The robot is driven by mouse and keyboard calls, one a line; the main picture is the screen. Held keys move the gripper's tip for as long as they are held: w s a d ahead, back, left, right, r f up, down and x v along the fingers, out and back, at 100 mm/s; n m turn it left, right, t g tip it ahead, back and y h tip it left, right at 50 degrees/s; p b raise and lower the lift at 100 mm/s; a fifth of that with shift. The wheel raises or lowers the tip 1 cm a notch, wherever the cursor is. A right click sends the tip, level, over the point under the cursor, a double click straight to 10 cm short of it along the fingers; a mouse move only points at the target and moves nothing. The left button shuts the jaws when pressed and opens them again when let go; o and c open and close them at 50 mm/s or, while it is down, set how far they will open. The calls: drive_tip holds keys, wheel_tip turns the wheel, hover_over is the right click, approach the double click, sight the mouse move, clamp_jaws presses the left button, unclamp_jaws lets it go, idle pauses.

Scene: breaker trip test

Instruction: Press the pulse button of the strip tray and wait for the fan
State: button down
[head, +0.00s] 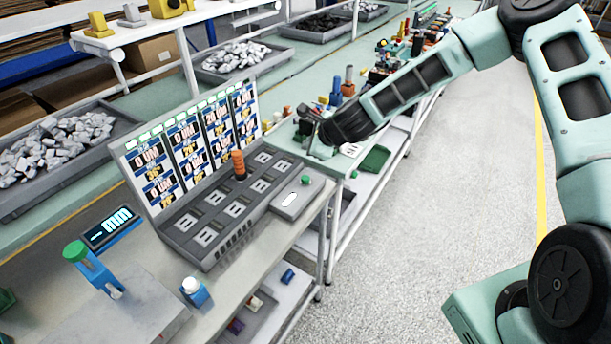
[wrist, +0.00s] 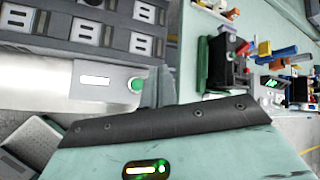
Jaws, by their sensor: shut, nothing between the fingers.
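The strip tray (head: 225,222) is a grey slotted block on the near bench. An orange-brown ribbed cylinder stands in it. A grey box with a white-lit window is at its right end and carries a round green button (head: 305,180). In the wrist view the green button (wrist: 137,84) shows beside the lit window, just beyond my gripper's body. My gripper (head: 313,150) is shut and empty, a little behind the button in the head view and apart from it. Its fingertips are hard to make out in the wrist view. I cannot single out a fan.
A display panel (head: 185,150) with several readouts stands behind the tray. A blue stand with a green top (head: 76,252) and a white-capped blue item (head: 192,290) are at left. Behind my gripper the far bench is crowded with small parts. The floor (head: 440,210) at right is clear.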

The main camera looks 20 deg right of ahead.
sight(308, 179)
drive_tip(key=shift+f, duration=0.1)
wheel_tip(308, 179, down, 9)
drive_tip(key=b, duration=0.6)
drive_tip(key=shift+b, duration=0.4)
idle(1.7)
drive_tip(key=shift+f+b, duration=0.25)
drive_tip(key=shift+b, duration=0.1)
drive_tip(key=shift+f+b, duration=0.4)
drive_tip(key=shift+f, duration=0.1)
idle(0.6)
idle(0.3)
drive_tip(key=shift+r+p, duration=0.7)
drive_tip(key=shift+r, duration=0.25)
